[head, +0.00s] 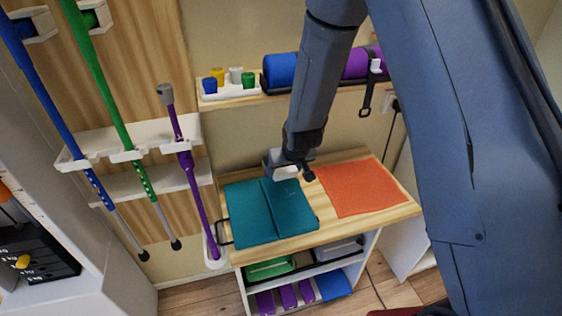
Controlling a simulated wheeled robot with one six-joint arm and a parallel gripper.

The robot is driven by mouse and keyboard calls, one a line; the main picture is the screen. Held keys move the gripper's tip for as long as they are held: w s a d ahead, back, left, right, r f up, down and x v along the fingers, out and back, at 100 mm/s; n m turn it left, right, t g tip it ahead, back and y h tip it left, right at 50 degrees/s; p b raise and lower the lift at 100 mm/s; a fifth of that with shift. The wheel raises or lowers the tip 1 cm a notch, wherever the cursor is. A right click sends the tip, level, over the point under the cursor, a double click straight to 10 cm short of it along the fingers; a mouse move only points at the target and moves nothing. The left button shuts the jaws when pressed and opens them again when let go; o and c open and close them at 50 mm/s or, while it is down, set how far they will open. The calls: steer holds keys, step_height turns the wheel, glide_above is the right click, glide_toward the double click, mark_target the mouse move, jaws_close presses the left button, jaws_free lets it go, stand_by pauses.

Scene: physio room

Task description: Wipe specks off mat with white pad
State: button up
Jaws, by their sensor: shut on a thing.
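My gripper (290,169) is over the back edge of a wooden bench top, at the back right of a teal mat. It is shut on a white pad (284,172), which shows partly below and between the jaws. I cannot tell whether the pad touches the mat. The teal mat (250,213) lies flat with a crease down its middle. A few faint pale marks show on its right half, too small to make out clearly. An orange mat (362,188) lies to the right, and no specks can be made out on it.
The bench top (305,239) has bare strips around the mats. A shelf (236,101) with small coloured weights and a blue roll (281,70) runs along the wall behind. A purple pole (190,180) and other poles stand at the left. Bins sit below the bench.

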steer(key=shift+r+p, duration=0.55)
steer(key=shift+r, duration=0.65)
